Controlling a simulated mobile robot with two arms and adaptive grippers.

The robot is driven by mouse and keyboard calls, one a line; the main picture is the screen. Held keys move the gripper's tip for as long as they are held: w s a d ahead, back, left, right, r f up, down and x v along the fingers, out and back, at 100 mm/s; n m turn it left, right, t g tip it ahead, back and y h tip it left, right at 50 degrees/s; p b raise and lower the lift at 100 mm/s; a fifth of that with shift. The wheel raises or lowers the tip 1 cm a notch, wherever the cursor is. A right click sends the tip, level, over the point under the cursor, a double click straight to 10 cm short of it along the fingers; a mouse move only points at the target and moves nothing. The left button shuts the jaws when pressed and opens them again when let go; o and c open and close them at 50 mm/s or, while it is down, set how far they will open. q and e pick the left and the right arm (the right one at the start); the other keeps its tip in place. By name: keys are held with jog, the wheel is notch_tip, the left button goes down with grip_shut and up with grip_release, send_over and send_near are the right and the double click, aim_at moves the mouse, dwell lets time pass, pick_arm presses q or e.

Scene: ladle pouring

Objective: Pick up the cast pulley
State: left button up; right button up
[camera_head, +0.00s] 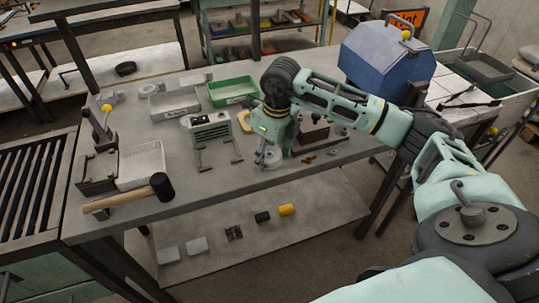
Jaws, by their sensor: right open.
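My right arm reaches in from the right over the grey workbench (215,178). My right gripper (267,146) points down near the bench's front middle and is open. A small grey round metal piece, which looks like the cast pulley (269,159), is right below the gripper. The fingers and gripper body partly hide it, and I cannot tell whether they touch it. My left gripper is not in view.
A green-and-white device (208,129) stands left of the gripper and a dark block (314,130) right of it. A mallet (130,194) lies at the front left. A green bin (233,91) and grey bin (174,104) stand behind. Bare bench lies in front.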

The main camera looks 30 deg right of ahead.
jog(key=c, duration=1)
